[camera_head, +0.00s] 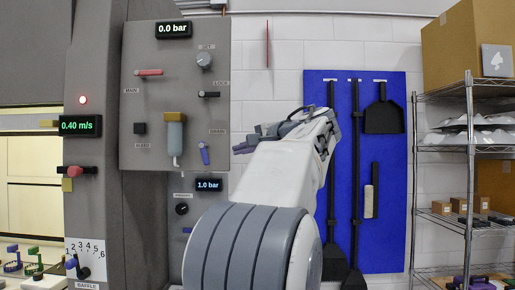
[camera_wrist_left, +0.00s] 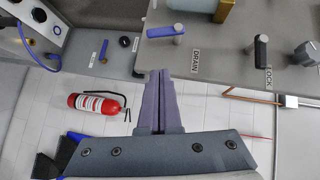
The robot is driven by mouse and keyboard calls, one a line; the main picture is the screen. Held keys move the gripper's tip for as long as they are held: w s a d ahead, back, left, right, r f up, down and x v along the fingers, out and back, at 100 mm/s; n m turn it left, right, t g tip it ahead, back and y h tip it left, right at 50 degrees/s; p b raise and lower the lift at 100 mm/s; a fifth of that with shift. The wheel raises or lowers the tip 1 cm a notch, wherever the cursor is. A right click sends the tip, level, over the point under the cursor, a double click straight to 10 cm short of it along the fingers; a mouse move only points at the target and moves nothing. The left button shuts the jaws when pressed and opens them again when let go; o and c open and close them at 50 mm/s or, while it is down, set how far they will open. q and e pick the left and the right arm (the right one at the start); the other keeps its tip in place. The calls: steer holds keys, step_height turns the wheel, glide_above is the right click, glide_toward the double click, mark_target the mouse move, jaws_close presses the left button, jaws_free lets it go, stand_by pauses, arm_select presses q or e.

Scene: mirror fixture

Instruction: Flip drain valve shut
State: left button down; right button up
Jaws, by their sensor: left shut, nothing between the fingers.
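The drain valve is a small blue lever (camera_head: 204,153) below the DRAIN label on the grey panel (camera_head: 188,30). In the head view it hangs down, slightly tilted. In the left wrist view the blue lever (camera_wrist_left: 165,30) lies sideways near the DRAIN label. My left gripper (camera_head: 240,148) is to the right of the lever in the head view, apart from it. In the wrist view its purple fingers (camera_wrist_left: 160,74) are together and empty, pointing towards the panel's edge below the lever. My right gripper does not show.
The panel also carries a red MAIN lever (camera_head: 149,72), a black LOCK lever (camera_head: 209,95), a SET knob (camera_head: 204,61) and a filter bowl (camera_head: 175,134) close left of the drain lever. A fire extinguisher (camera_wrist_left: 97,103) shows in the wrist view. A wire shelf (camera_head: 470,150) stands right.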

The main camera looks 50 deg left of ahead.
arm_select(q)
steer(key=d, duration=0.3)
steer(key=d+r, duration=0.1)
steer(key=d, duration=0.1)
steer(key=shift+w+d+b, duration=0.2)
steer(key=shift+w+b, duration=0.05)
steer(key=shift+b, duration=0.05)
